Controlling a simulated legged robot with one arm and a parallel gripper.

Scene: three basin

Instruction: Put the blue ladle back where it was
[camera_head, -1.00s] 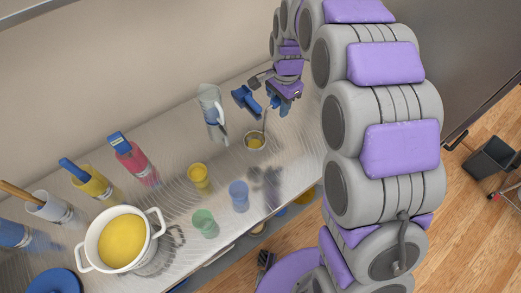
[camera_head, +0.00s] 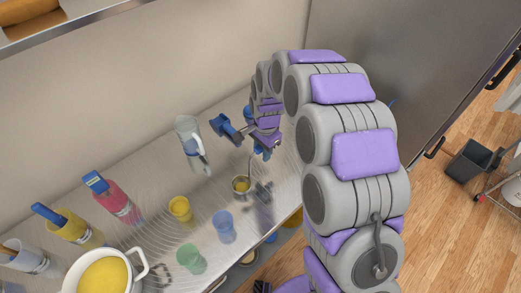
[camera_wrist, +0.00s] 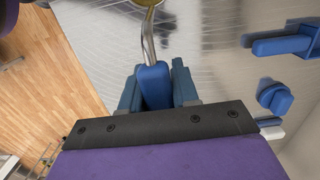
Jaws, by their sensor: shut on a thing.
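The blue ladle has a metal stem and a blue grip (camera_wrist: 153,85), which stands between my gripper's jaws (camera_wrist: 157,82) in the wrist view. My gripper (camera_head: 263,150) is shut on that grip. In the head view the ladle's bowl (camera_head: 241,187) hangs below the gripper with yellow content in it, over the metal counter. A white pot (camera_head: 137,270) of yellow food stands at the lower left, partly cut off. I cannot tell which spot the ladle came from.
Yellow (camera_head: 180,209), blue (camera_head: 224,226) and green (camera_head: 190,258) cups stand left of the ladle. A clear pitcher (camera_head: 191,145) stands behind. Red (camera_head: 122,204) and yellow (camera_head: 68,228) jugs hold blue-handled tools. A blue object (camera_head: 225,127) sits beside my gripper.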

